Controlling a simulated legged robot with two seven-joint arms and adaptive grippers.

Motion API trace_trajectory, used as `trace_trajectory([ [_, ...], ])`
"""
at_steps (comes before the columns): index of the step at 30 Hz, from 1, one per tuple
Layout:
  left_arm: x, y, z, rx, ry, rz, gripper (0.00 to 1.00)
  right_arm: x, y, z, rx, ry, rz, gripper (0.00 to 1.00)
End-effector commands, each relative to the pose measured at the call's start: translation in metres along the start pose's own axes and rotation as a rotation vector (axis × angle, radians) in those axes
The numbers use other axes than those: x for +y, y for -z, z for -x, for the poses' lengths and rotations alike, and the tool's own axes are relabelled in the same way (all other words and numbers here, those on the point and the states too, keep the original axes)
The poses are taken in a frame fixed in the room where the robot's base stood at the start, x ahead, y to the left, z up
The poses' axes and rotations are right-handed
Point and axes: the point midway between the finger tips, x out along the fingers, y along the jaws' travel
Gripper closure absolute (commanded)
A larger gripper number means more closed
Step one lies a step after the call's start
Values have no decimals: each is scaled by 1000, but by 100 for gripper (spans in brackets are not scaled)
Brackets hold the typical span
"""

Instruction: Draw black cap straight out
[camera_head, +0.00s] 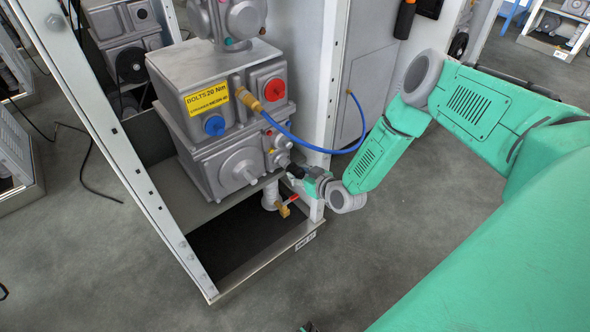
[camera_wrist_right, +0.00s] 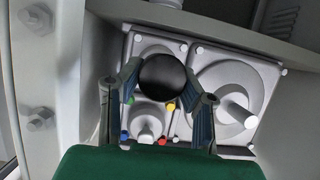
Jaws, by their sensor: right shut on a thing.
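The black cap (camera_wrist_right: 162,78) shows end-on in the right wrist view, between the two fingers of my right gripper (camera_wrist_right: 160,90). The fingers are shut on it from both sides. In the head view the black cap (camera_head: 296,170) is a small dark shape at the right gripper (camera_head: 301,173), at the lower right of the grey dispenser housing (camera_head: 215,160). Whether the cap still touches its seat is hidden behind it. My left gripper cannot be made out.
A blue hose (camera_head: 318,148) loops above my right gripper. A red-handled valve (camera_head: 287,206) sits just below it. Small coloured dots and a large round cover (camera_wrist_right: 228,95) surround the cap. A white frame post (camera_head: 330,80) stands close by. Floor to the right is free.

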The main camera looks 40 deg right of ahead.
Motion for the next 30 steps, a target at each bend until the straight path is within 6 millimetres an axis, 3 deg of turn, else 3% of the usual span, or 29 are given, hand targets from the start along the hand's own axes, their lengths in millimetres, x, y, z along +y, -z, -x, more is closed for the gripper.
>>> trace_trajectory([
  [30, 0, 1, 19, 0, 0, 0, 60, 0, -17, 41, 0, 1, 0, 98],
])
